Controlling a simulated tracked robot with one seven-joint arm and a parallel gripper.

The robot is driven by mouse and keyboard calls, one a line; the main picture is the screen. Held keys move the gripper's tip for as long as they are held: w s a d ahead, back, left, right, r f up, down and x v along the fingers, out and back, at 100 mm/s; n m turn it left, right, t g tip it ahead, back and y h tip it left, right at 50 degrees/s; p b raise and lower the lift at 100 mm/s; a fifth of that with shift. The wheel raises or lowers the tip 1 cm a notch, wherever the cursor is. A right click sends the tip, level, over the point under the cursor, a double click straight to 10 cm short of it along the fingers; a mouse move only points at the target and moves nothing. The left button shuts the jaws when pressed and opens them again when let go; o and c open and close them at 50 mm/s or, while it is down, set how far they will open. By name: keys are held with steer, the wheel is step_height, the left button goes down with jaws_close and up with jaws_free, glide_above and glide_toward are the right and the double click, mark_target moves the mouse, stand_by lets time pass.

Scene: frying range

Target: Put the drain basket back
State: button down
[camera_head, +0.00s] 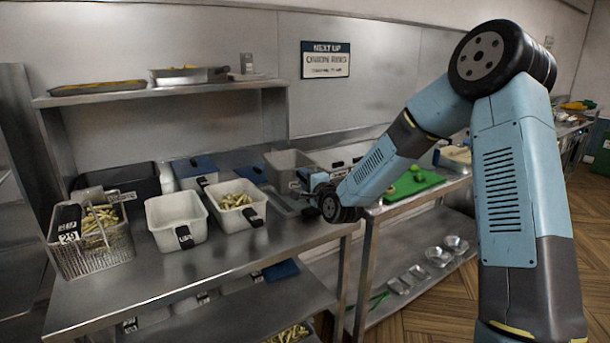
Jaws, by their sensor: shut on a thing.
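My gripper (304,183) is at the back right of the steel counter, at the end of my blue arm. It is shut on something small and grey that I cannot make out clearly. A grey shallow piece (285,203) shows just under and left of it; I cannot tell whether this is what it holds. A wire mesh basket (98,254) of cut fries, with a dark tag, stands at the counter's left front, well away from my gripper. I cannot tell which of these is the drain basket.
Two white tubs (176,222) (236,208), the right one holding fries, stand mid-counter. Blue-lidded containers (195,168) and a grey bin (289,161) stand behind. A green board (411,185) lies on the right table. The counter's front strip (230,262) is clear.

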steer(key=shift+d+f, duration=0.15)
steer(key=shift+f, duration=1.05)
steer(key=shift+d+f, duration=0.1)
steer(key=shift+f, duration=1.05)
steer(key=shift+s+f, duration=0.1)
steer(key=shift+f, duration=0.3)
steer(key=c, duration=0.8)
jaws_free()
steer(key=shift+s, duration=0.1)
